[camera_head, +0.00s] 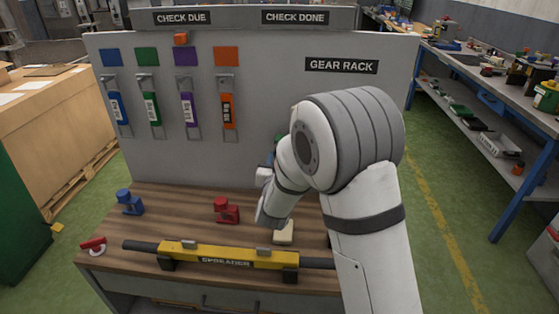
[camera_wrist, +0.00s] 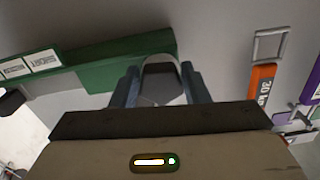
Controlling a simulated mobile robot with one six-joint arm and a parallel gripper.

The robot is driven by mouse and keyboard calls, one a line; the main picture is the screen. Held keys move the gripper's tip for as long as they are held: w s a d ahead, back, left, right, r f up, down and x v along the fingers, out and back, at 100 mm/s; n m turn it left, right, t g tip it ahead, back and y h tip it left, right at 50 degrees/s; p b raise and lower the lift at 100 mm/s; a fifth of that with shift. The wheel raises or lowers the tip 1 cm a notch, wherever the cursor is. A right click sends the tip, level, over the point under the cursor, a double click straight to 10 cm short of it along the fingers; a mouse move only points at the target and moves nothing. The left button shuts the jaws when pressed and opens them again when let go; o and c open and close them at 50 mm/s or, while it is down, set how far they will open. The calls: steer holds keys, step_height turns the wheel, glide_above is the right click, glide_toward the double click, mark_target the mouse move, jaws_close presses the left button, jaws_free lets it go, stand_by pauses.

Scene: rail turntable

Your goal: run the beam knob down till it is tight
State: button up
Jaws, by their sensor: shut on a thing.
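In the wrist view my gripper (camera_wrist: 161,88) is shut on a grey, rounded piece (camera_wrist: 161,72) that shows between its two fingers. I cannot tell whether it is the beam knob. A green part with white labels (camera_wrist: 88,66) lies right behind it; whether they are joined is unclear. In the head view my arm hides the gripper and what it holds. A yellow beam marked SPREADER (camera_head: 225,260) with dark ends lies along the bench front. A red clamp-like piece (camera_head: 227,210) and a blue one (camera_head: 130,202) stand behind it.
The grey GEAR RACK panel (camera_head: 345,120) rises behind the wooden bench (camera_head: 180,215). Coloured tags hang on it, among them an orange one (camera_head: 228,111), which also shows in the wrist view (camera_wrist: 262,86). A red-handled piece (camera_head: 93,244) lies at the bench's left corner.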

steer(key=shift+a, duration=0.1)
steer(key=shift+c, duration=0.9)
steer(key=shift+f+b, duration=0.15)
steer(key=shift+b, duration=0.5)
steer(key=shift+a+r+m+b, duration=0.1)
steer(key=shift+r+m+b, duration=0.2)
steer(key=shift+m+b, duration=4.2)
steer(key=shift+a+r+m+b, duration=0.1)
steer(key=shift+r+m+b, duration=0.2)
steer(key=shift+m+b, duration=4.2)
steer(key=shift+a+r+m+b, duration=0.1)
steer(key=shift+r+m+b, duration=0.2)
steer(key=shift+m+b, duration=4.2)
steer(key=n+b, duration=0.2)
steer(key=b, duration=0.1)
steer(key=shift+n, duration=0.4)
